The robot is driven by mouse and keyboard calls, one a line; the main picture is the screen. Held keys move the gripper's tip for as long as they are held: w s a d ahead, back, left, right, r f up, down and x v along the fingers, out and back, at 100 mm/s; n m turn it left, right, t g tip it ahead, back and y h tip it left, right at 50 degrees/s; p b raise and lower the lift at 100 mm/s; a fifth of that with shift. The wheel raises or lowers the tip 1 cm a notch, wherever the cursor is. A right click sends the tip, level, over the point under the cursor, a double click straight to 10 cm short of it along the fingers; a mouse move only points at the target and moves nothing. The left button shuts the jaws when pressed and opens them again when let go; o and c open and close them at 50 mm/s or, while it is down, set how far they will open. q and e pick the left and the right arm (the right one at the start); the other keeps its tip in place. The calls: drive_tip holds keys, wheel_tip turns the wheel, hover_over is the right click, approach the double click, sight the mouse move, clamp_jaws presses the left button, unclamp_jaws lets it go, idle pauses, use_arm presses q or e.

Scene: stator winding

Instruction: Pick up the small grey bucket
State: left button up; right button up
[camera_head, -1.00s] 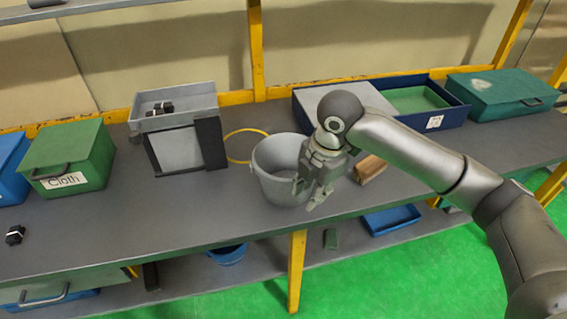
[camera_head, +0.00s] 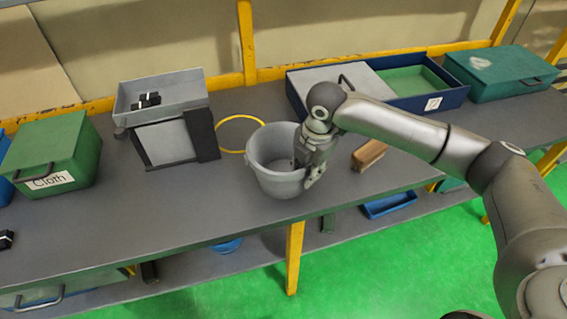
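The small grey bucket (camera_head: 270,178) stands upright on the grey shelf top, near its front edge, in the head view. My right gripper (camera_head: 306,172) is at the bucket's right side, pointing down. One finger seems to be inside the rim and the other outside the wall. Whether the fingers press on the wall is not clear. The gripper hides part of the bucket's right rim. My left gripper is not in view.
A yellow ring (camera_head: 238,121) lies behind the bucket. A brown block (camera_head: 369,154) lies to its right. A grey bin (camera_head: 165,92) and a green Cloth box (camera_head: 52,150) stand to the left. A blue tray (camera_head: 455,96) is behind my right arm. The front left shelf top is mostly clear.

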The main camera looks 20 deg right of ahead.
wheel_tip(320, 180, down, 2)
drive_tip(key=shift+f, duration=0.1)
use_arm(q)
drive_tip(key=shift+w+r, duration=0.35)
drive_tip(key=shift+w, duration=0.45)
use_arm(e)
drive_tip(key=shift+w+a, duration=0.1)
clamp_jaws()
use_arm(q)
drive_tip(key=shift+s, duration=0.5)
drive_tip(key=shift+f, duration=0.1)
